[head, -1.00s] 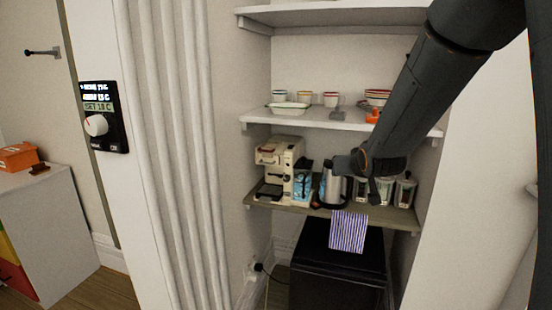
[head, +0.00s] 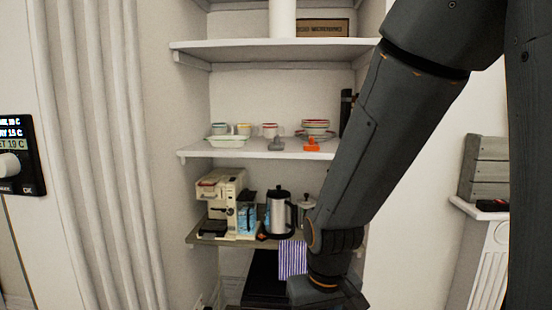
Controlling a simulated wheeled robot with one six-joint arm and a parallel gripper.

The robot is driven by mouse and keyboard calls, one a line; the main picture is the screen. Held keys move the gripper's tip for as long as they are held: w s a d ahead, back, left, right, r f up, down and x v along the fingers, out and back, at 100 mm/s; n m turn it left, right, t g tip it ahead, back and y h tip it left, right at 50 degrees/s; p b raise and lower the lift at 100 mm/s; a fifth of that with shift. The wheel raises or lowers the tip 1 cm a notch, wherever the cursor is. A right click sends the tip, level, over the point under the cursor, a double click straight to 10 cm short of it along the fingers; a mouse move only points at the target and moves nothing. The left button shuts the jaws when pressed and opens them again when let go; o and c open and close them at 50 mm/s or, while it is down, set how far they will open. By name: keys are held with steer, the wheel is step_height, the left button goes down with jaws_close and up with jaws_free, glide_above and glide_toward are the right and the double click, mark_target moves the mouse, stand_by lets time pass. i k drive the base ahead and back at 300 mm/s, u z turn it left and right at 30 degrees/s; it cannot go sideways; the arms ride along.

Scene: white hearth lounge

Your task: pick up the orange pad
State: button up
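A small orange thing (head: 311,144) with a raised knob on a wider base stands near the front edge of the middle shelf (head: 262,150); it is the only orange item I make out there and seems to be the orange pad. A similar grey piece (head: 276,144) stands just left of it. My arm comes down from the upper right, and its wrist is at the bottom of the head view, well below the pad. My gripper's fingers are not visible, so nothing shows of what they hold.
White cups (head: 269,130), a dish (head: 226,141) and stacked bowls (head: 316,127) stand behind and left of the pad. On the lower shelf are a coffee machine (head: 220,198) and a steel kettle (head: 279,213). A striped cloth (head: 292,258) hangs from its edge. A dark bottle (head: 346,108) is at right.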

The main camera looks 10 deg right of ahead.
mark_target(312, 146)
steer(key=u, duration=0.8)
steer(key=k, duration=0.1)
steer(key=u, duration=0.55)
steer(key=i, duration=0.8)
steer(key=z, duration=1.3)
